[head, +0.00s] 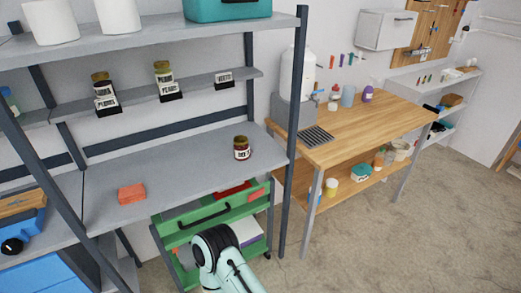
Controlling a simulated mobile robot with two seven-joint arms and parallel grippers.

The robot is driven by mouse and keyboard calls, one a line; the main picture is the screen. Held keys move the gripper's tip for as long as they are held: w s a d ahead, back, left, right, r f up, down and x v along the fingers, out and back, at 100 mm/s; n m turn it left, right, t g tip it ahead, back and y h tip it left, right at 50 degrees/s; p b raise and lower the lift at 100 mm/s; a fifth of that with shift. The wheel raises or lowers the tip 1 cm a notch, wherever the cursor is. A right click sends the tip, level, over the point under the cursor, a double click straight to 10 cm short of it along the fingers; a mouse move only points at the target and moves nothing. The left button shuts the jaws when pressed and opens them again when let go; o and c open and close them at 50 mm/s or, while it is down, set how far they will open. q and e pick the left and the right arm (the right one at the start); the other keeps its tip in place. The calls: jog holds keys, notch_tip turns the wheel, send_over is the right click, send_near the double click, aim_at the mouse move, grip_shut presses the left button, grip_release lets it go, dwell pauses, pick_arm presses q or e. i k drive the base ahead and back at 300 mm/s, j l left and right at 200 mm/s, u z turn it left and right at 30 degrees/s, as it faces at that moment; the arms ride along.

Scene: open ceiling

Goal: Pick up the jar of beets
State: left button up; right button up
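A small jar (241,148) with a gold lid, dark red contents and a white label stands upright near the right end of the grey workbench shelf (185,175). It looks like the jar of beets, but its label is too small to read surely. Two other dark jars, a left one (101,88) and a right one (163,77), stand upright on the narrow upper shelf (140,95) behind small black label holders. Neither of my grippers shows; only a pale arm link of mine is visible at the bottom. Nothing touches the red jar.
A third label holder (224,78) has no jar behind it. An orange-red block (132,193) lies left on the workbench shelf. A green drawer cart (215,213) stands below with its top drawer open. A dark upright post (294,130) stands right of the jar, before a wooden table (365,120).

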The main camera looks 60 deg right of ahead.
aim_at(241, 148)
jog(key=z, duration=1.95)
jog(key=i+l+u, duration=0.1)
jog(key=u, duration=0.95)
jog(key=l+u, duration=0.75)
jog(key=l, duration=0.3)
